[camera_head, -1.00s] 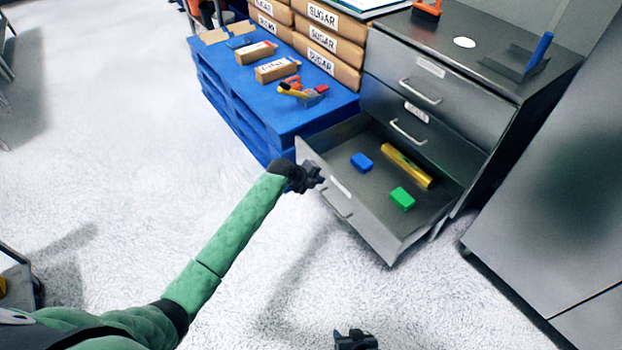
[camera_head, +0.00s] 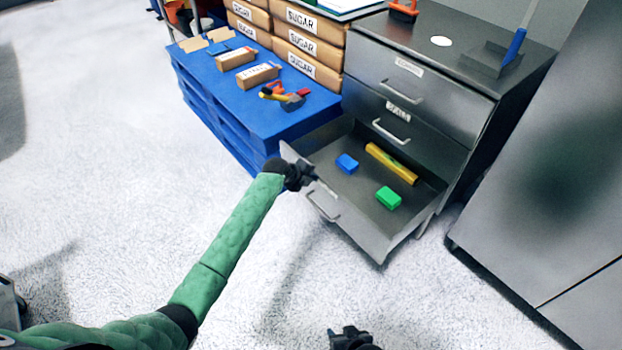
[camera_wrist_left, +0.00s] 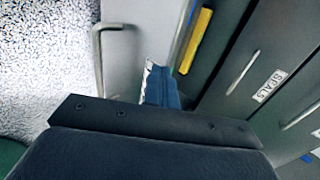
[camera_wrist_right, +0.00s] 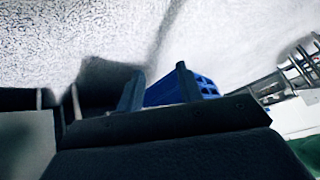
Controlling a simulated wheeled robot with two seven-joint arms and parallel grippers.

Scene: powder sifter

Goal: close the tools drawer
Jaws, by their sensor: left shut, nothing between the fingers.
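The lowest drawer of the grey metal cabinet stands open, its front panel (camera_head: 350,222) and handle (camera_head: 322,208) facing the lower left. Inside lie a blue block (camera_head: 347,163), a green block (camera_head: 388,197) and a yellow bar (camera_head: 392,164), which also shows in the left wrist view (camera_wrist_left: 195,40). My left gripper (camera_head: 308,176) is shut and empty at the upper left part of the drawer front; I cannot tell whether it touches. In the left wrist view the handle (camera_wrist_left: 98,65) is beside the fingers (camera_wrist_left: 158,85). My right gripper (camera_head: 345,338) is open and empty, away from the drawer.
Two shut drawers (camera_head: 430,100) are above the open one. A blue pallet (camera_head: 215,110) carrying boxes and a tool stands left of the cabinet. A large grey unit (camera_head: 560,200) stands at the right. The floor in front of the drawer is clear.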

